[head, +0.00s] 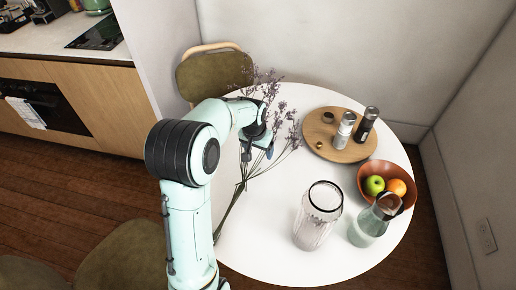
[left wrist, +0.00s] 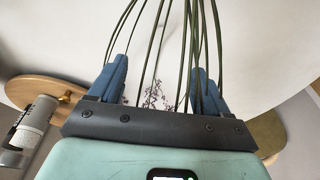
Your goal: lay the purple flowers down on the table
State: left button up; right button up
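The purple flowers (head: 268,88) are a loose bunch with long dark green stems, slanting across the left part of the white round table (head: 262,245). The blossoms point to the back and the stems run toward the front left. My left gripper (head: 258,151) is over the middle of the bunch. In the left wrist view its blue fingers (left wrist: 160,72) stand wide apart, with several stems (left wrist: 157,40) between and beside them. I cannot tell whether the stems touch the table all along. My arm hides part of the bunch. My right gripper is not in view.
A round wooden tray (head: 318,143) with two grinders stands at the back right. A brown bowl of fruit (head: 366,172), a glass carafe (head: 370,222) and a ribbed glass jar (head: 317,218) stand at the right and front. A chair (head: 214,73) is behind the table.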

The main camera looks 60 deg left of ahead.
pick_arm(q)
jog(key=p+v, duration=0.1)
jog(key=v, duration=1.2)
jog(key=shift+r+p, duration=0.2)
jog(key=shift+p, duration=0.2)
jog(key=shift+d, duration=0.1)
